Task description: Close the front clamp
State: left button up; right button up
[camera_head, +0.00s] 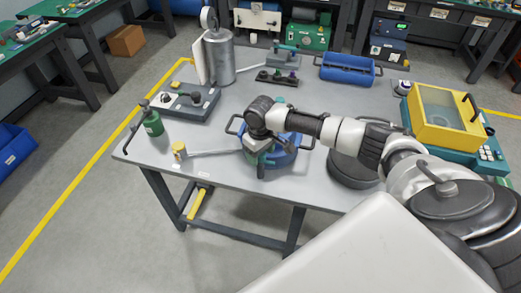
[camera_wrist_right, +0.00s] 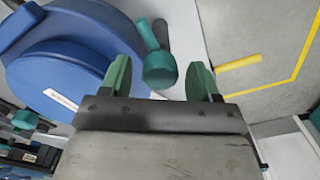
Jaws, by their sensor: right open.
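A blue round fixture (camera_head: 284,156) with a white label stands near the front edge of the table, and it fills the upper left of the wrist view (camera_wrist_right: 62,80). A teal handle with a rounded end (camera_wrist_right: 158,66), apparently the front clamp, sits at the fixture's edge beside a dark grey bar. My right gripper (camera_wrist_right: 160,80) is open. Its two green fingers stand on either side of the handle's end in the picture; I cannot tell whether they touch it. In the head view my right gripper (camera_head: 262,155) hides the clamp and part of the fixture. My left gripper is not in view.
A yellow-topped post (camera_head: 179,150) and green bottle (camera_head: 152,122) stand to the left on the grey table (camera_head: 225,172). A dark round disc (camera_head: 350,170) lies under my right arm. A yellow-lidded machine (camera_head: 445,118) is at the right. A blue tray (camera_head: 347,70) is behind.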

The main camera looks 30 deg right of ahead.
jog(key=m+p, duration=0.4)
jog(key=p, duration=0.1)
jog(key=m+p, duration=0.2)
jog(key=shift+s+r+m+p, duration=0.1)
jog(key=shift+r+m+p, duration=0.2)
jog(key=shift+r+p, duration=0.1)
jog(key=shift+f+m, duration=0.15)
jog(key=shift+m, duration=0.35)
jog(key=shift+f, duration=0.25)
